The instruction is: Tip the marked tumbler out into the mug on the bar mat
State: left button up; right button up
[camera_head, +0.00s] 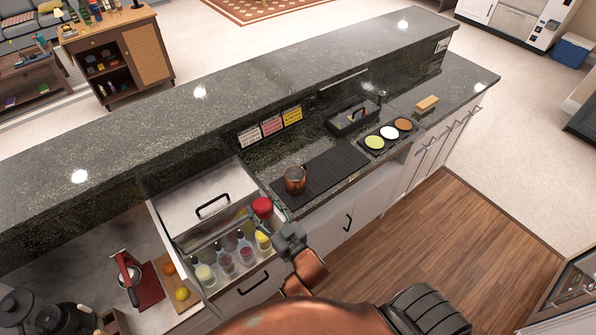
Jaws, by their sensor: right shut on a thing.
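A copper mug (295,181) stands upright on the black bar mat (337,167), near its left end. My right gripper (275,221) is shut at a red, round-topped thing (262,206), which looks like the tumbler. It is left of and a little nearer than the mug, above the open bottle bin. The gripper hides part of it. I cannot make out any mark or contents, and it looks roughly upright. The mug's inside is too small to read. My left gripper is not in view.
The steel bin (205,207) holds several bottles below my right gripper. A black caddy (352,119) and a tray of coloured rimming dishes (389,133) stand right of the mat. The raised granite ledge (200,110) runs behind. A red juicer (137,281) and fruit lie at lower left.

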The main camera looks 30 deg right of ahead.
jog(key=w+d+f+p, duration=0.4)
jog(key=w+d+f, duration=0.1)
jog(key=w, duration=0.3)
jog(key=shift+f+m, duration=0.3)
jog(key=shift+f, duration=0.55)
jog(key=shift+r, duration=0.15)
jog(key=d+r+m+p, duration=0.4)
jog(key=r+m, duration=0.4)
jog(key=shift+w+d+r+m, duration=0.15)
jog(key=shift+d+r+m, duration=0.05)
jog(key=shift+d+m, duration=0.15)
jog(key=shift+d, duration=0.1)
